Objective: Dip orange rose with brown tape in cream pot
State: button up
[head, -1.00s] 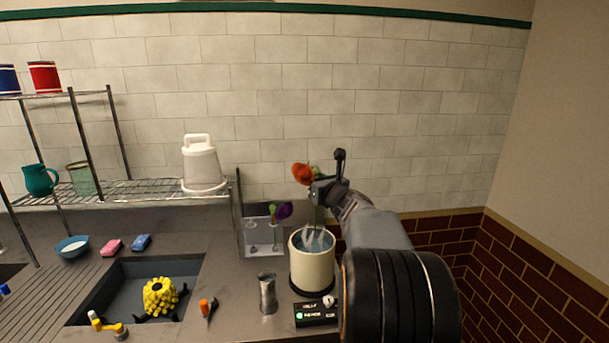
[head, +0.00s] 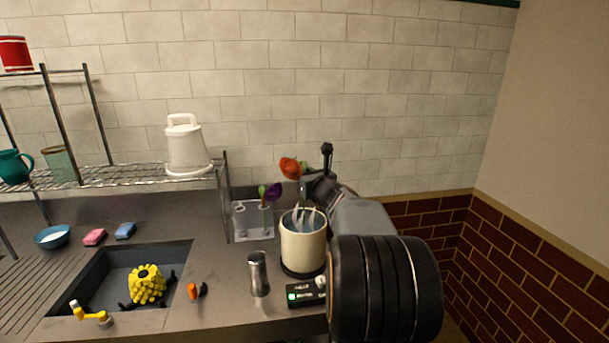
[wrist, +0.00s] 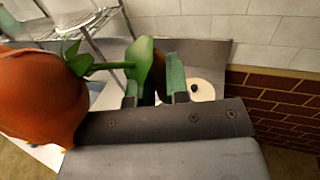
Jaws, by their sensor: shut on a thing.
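My gripper (head: 305,184) is shut on the stem of the orange rose (head: 290,167) and holds it above the cream pot (head: 303,248). In the wrist view the rose's orange bloom (wrist: 38,95) fills the left side, and its green stem runs between the fingers (wrist: 158,85). Brown shows between the fingers, but I cannot tell if it is tape. The pot stands upright on a dark base and holds bluish water with pale wisps above it. The lower stem is mostly hidden in the head view. Part of the pot shows beyond the fingers in the wrist view (wrist: 203,90).
A clear holder (head: 253,222) with a purple flower (head: 273,192) stands left of the pot. A metal cup (head: 258,273) and a control box with a green light (head: 305,294) are in front. A sink with a yellow spiky thing (head: 146,284) lies left.

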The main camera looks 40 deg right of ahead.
aim_at(304, 162)
notch_tip(304, 162, down, 8)
jog(key=b, duration=0.7)
jog(key=shift+b, duration=0.35)
dwell(4.6)
jog(key=shift+r+p, duration=4.5)
jog(key=shift+r, duration=1.3)
